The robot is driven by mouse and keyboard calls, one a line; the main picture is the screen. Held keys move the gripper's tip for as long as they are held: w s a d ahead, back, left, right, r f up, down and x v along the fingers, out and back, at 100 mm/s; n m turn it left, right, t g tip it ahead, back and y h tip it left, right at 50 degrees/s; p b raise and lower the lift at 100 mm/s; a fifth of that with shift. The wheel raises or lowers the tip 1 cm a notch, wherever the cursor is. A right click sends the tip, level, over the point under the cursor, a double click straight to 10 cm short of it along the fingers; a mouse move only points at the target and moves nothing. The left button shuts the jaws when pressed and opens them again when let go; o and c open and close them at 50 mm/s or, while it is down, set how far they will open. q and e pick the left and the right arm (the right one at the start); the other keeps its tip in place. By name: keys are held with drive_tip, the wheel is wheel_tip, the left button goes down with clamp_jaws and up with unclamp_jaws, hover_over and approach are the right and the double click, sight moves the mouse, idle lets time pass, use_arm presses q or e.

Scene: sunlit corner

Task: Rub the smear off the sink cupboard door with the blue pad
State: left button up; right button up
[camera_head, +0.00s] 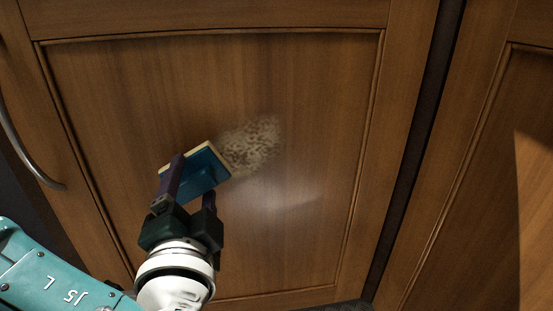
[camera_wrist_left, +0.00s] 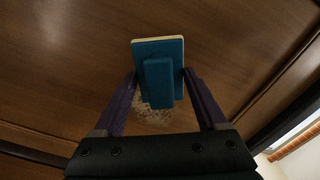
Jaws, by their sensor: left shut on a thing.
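The brown wooden cupboard door (camera_head: 310,100) fills most of the head view. A pale, speckled smear (camera_head: 252,145) lies on its middle panel, and part of it shows in the left wrist view (camera_wrist_left: 153,112). The blue pad (camera_head: 204,174) has a cream edge and a raised blue grip block, seen in the left wrist view (camera_wrist_left: 158,82). My left gripper (camera_head: 190,185) is shut on this block. The pad is at the smear's left end and overlaps it in the picture; whether it touches the door I cannot tell. My right gripper is not in view.
A curved metal handle (camera_head: 28,155) is on the door's left side. A dark gap (camera_head: 415,150) separates the door from another wooden door (camera_head: 480,200) at the right. The panel right of the smear is clear.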

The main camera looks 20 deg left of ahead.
use_arm(q)
drive_tip(key=shift+b+x, duration=0.3)
drive_tip(key=shift+x, duration=0.7)
idle(0.4)
drive_tip(key=shift+d, duration=0.1)
